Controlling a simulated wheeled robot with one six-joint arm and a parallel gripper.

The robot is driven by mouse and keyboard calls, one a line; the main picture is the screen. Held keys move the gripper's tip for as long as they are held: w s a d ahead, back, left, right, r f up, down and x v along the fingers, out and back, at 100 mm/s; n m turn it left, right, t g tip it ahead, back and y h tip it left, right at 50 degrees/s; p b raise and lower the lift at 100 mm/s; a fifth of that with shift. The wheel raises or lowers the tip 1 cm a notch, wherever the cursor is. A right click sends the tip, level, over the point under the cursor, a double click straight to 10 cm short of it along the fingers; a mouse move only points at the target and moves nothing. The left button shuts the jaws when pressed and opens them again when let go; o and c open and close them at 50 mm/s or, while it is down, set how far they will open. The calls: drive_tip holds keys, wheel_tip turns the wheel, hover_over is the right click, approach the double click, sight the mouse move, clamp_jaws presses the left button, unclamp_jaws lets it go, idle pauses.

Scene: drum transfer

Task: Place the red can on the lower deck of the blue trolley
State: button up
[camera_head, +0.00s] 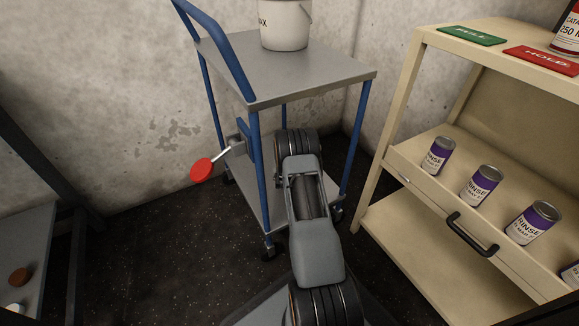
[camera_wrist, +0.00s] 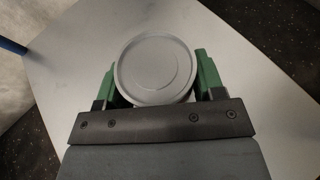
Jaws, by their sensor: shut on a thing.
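The blue trolley (camera_head: 228,62) stands ahead, with a blue frame, a grey upper deck (camera_head: 310,80) and a grey lower deck (camera_head: 241,180). My arm reaches in under the upper deck and hides much of the lower deck; my gripper is hidden in the head view. In the wrist view my gripper (camera_wrist: 155,76) has its green fingers shut on a can (camera_wrist: 155,66), seen lid-on as a plain grey disc. Its side colour is hidden. A pale flat surface, likely the lower deck, lies beneath it; I cannot tell whether the can touches it.
A white bucket (camera_head: 286,25) stands on the upper deck. A red-ended lever (camera_head: 203,168) sticks out left of the trolley. At right, a beige cabinet (camera_head: 400,95) holds purple cans (camera_head: 438,155) in a drawer, with green and red cards and another red-labelled can (camera_head: 567,35) on top.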

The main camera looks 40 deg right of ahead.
drive_tip(key=shift+f, duration=0.25)
drive_tip(key=o, duration=1.2)
drive_tip(key=shift+f, duration=0.1)
drive_tip(key=shift+c, duration=0.2)
drive_tip(key=shift+s+a+r, duration=0.15)
drive_tip(key=shift+s+r, duration=0.05)
drive_tip(key=shift+r, duration=0.15)
drive_tip(key=p+v, duration=0.5)
drive_tip(key=v, duration=0.6)
drive_tip(key=shift+s+a, duration=0.15)
drive_tip(key=shift+s, duration=0.05)
drive_tip(key=shift+s, duration=0.1)
